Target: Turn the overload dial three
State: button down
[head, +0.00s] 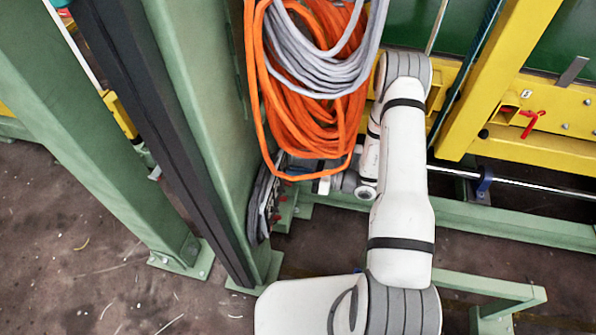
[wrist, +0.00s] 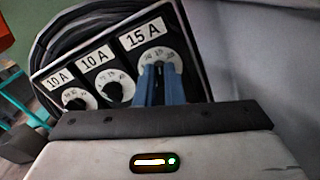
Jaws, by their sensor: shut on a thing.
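A dark panel with three round dials in a row shows in the wrist view. The rightmost dial (wrist: 153,56), under a "15 A" label (wrist: 143,33), has a pale numbered face. My gripper (wrist: 160,72) has its blue fingers shut on this dial's knob, which they hide. The middle dial (wrist: 115,86) and the left dial (wrist: 77,98), both labelled "10 A", have dark knobs and are untouched. In the head view the panel (head: 263,203) is seen edge-on at the green post, and my gripper is partly hidden below the orange cable.
Coils of orange cable (head: 313,115) and grey cable (head: 322,60) hang just above my wrist in the head view. A green post (head: 200,110) stands left of it. A yellow frame (head: 500,80) and a low green rail (head: 510,225) lie to the right.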

jog(key=shift+s+a, duration=0.1)
jog(key=shift+a, duration=0.05)
jog(key=c, duration=1.5)
grip_release()
jog(key=shift+c, duration=0.2)
jog(key=p+v, duration=0.1)
jog(key=v, duration=0.6)
jog(key=shift+d, duration=0.4)
